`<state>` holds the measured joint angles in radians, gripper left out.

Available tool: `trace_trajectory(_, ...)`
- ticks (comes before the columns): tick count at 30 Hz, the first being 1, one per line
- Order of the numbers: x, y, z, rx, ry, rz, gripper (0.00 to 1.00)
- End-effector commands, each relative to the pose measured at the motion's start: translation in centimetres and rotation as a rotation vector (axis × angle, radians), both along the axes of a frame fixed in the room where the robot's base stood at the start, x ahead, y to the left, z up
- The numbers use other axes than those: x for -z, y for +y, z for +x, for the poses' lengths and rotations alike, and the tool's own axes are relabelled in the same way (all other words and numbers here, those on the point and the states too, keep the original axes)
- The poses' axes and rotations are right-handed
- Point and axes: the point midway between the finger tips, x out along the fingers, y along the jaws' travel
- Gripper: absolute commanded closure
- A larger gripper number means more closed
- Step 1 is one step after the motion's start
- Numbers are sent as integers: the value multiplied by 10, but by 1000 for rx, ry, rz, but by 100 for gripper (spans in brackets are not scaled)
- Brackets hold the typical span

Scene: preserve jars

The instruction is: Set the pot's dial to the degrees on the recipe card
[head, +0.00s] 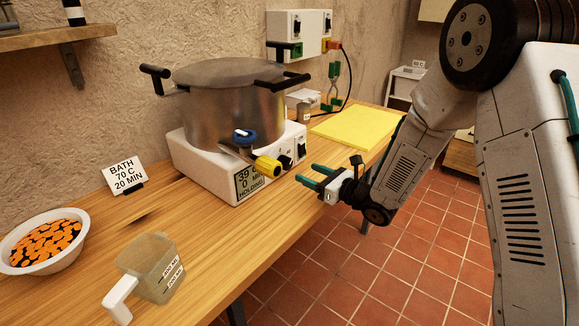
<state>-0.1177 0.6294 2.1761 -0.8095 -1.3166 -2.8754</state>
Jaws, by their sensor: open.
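The steel pot (215,105) with black handles sits on a white heater base (205,165) on the wooden counter. The base's front has a yellow dial (268,166), black knobs to its right, and a display (250,180) that reads about 39 C, 0 min, HOLDING; its edge is hard to read. The recipe card (125,175) stands at left and reads BATH 70 C 20 MIN. My gripper (308,177), with teal fingers, is open and empty. It is to the right of the dial, apart from it, pointing left toward the base.
A bowl of orange slices (42,270) and a clear measuring jug (160,282) stand on the counter's near left. A yellow cloth or board (357,127) lies at the back right. A blue-ringed tap (244,136) juts from the pot above the dial.

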Motion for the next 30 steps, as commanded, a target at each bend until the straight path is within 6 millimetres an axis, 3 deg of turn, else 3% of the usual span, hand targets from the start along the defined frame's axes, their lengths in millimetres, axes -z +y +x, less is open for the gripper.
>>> trace_trajectory(5, 2, 16, 7, -20, -36, -3, 41)
trace_trajectory(15, 2, 55, 39, -17, -32, -2, 41)
trace_trajectory(27, 1, 64, 46, -14, -30, -2, 41)
trace_trajectory(28, 1, 64, 46, -14, -30, -2, 44)
trace_trajectory(30, 1, 63, 46, -14, -30, -2, 63)
